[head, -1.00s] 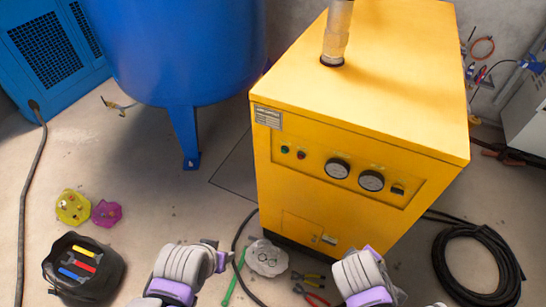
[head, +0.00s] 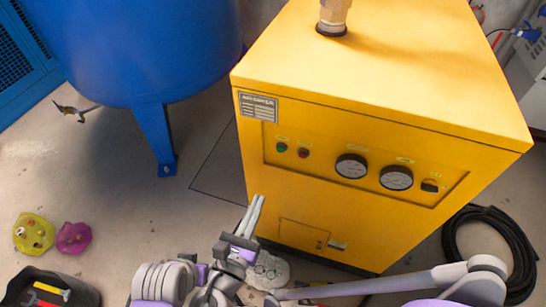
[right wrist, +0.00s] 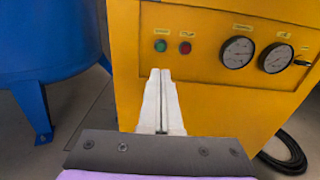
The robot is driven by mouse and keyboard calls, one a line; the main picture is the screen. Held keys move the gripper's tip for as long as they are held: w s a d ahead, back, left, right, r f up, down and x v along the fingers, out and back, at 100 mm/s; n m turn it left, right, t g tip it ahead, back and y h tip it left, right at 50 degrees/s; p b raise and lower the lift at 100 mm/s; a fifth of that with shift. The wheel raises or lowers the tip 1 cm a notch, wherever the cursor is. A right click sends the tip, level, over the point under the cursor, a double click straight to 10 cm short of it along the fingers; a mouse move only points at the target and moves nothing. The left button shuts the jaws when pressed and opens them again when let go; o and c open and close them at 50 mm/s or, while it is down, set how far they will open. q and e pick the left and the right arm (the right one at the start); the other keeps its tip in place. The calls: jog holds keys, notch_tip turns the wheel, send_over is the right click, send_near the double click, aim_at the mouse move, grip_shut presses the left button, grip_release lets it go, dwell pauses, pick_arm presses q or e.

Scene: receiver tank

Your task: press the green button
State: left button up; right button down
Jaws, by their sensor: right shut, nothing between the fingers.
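The green button (head: 281,147) is small and round, on the front panel of the yellow machine (head: 420,75), just left of a red button (head: 303,152). In the right wrist view the green button (right wrist: 160,45) shows just above my fingertips in the picture. My right gripper (head: 258,200) is shut and empty, its fingers pointing up towards the machine's front, below and left of the button in the head view. I see no contact with the button.
Two round gauges (head: 351,166) and a black switch (head: 430,186) sit right of the buttons. A blue tank (head: 140,50) stands at the left. A coiled black hose (head: 455,235) lies at the right. A dark tool bin (head: 85,292) is at the bottom left.

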aim_at(280, 151)
jog(key=shift+d, duration=0.1)
jog(key=b+x, duration=0.1)
jog(key=x, duration=1.3)
